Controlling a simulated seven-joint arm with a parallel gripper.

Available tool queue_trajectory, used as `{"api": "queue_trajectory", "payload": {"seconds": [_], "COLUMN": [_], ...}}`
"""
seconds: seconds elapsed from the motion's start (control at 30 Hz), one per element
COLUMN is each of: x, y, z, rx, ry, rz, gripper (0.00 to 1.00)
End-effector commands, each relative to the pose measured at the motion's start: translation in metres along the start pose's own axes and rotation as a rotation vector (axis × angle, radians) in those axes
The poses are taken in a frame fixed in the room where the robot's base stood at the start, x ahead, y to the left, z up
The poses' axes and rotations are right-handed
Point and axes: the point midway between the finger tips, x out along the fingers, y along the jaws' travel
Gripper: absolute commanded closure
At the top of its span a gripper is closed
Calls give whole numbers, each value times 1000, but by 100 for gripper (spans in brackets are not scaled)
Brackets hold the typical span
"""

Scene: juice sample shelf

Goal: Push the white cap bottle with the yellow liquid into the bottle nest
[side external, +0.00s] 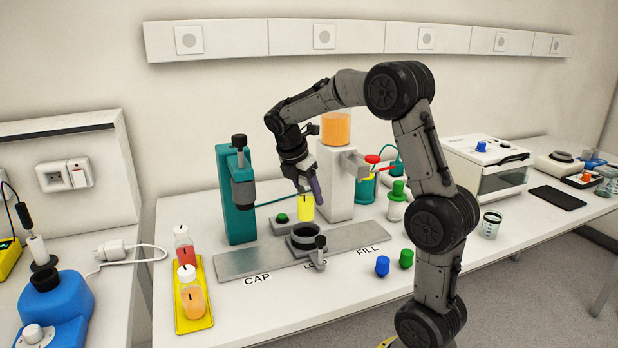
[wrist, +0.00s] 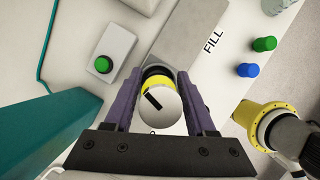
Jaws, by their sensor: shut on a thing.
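The bottle with yellow liquid (side external: 305,208) is between the fingers of my gripper (side external: 313,188), which is shut on it. In the wrist view its white cap with a black mark (wrist: 165,110) sits between the purple fingers (wrist: 160,112), with a strip of yellow liquid (wrist: 158,83) beyond it. The bottle nest (side external: 304,236) is a dark ring on the metal rail. The bottle appears held above the nest, apart from it in the side view. In the wrist view the nest's dark rim (wrist: 156,72) shows just past the bottle, partly hidden.
A yellow tray (side external: 192,327) holds bottles with red and orange liquid at the left. A teal capping stand (side external: 238,195) and a white filling machine (side external: 336,190) flank the rail. Blue (side external: 382,266) and green (side external: 406,258) caps lie in front. A green button (side external: 282,218) stands behind the rail.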

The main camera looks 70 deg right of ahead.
Motion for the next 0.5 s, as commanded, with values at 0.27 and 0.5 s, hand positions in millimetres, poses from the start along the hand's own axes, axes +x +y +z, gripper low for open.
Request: {"api": "queue_trajectory", "payload": {"seconds": [0.27, 0.5], "x": [15, 31], "y": [0, 0], "z": [-6, -13], "rx": [-1, 0], "ry": [0, 0], "rz": [-2, -3], "gripper": [100, 100]}}
